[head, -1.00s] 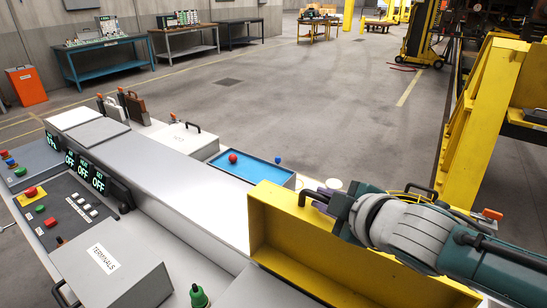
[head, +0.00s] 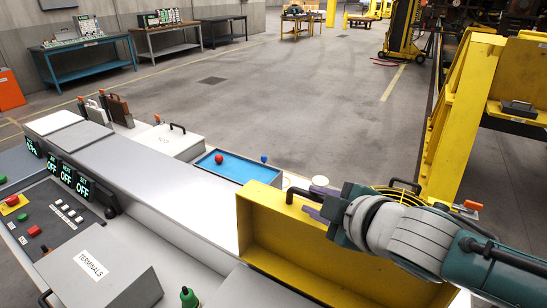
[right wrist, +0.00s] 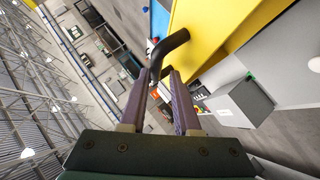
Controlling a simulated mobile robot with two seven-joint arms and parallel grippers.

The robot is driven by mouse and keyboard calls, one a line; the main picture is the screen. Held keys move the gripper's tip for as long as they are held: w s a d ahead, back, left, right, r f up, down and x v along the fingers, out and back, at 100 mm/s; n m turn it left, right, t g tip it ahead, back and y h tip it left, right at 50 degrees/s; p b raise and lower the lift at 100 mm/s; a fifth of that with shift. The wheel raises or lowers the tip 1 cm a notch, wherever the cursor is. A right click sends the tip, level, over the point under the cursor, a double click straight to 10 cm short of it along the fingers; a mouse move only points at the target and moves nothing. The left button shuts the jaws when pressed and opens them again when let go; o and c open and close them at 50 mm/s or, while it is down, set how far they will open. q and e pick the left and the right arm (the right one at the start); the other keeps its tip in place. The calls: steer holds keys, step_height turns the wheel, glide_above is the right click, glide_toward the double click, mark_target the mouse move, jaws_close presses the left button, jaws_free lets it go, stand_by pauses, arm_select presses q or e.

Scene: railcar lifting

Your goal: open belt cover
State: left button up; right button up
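The belt cover (head: 330,258) is a yellow, shallow box-like piece with raised walls, at the lower right in the head view. Its yellow face also shows in the right wrist view (right wrist: 225,30). A black handle (head: 290,195) stands at its upper edge and shows as a bent bar in the right wrist view (right wrist: 172,43). My right gripper (head: 316,198) has its two purple fingers apart, with the handle's end between or just beyond their tips. Whether they touch it cannot be told. My left gripper is not in view.
A grey console with a TERMINALS box (head: 98,270) and lit OFF displays (head: 67,174) lies at the left. A blue tray (head: 236,167) with a red ball and a white case (head: 168,142) stand behind it. A yellow frame (head: 465,115) rises at the right.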

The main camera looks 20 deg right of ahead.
steer(key=v, duration=0.7)
steer(key=shift+p, duration=0.3)
steer(key=shift+s+r, duration=0.1)
steer(key=shift+s, duration=0.05)
steer(key=shift+s, duration=0.1)
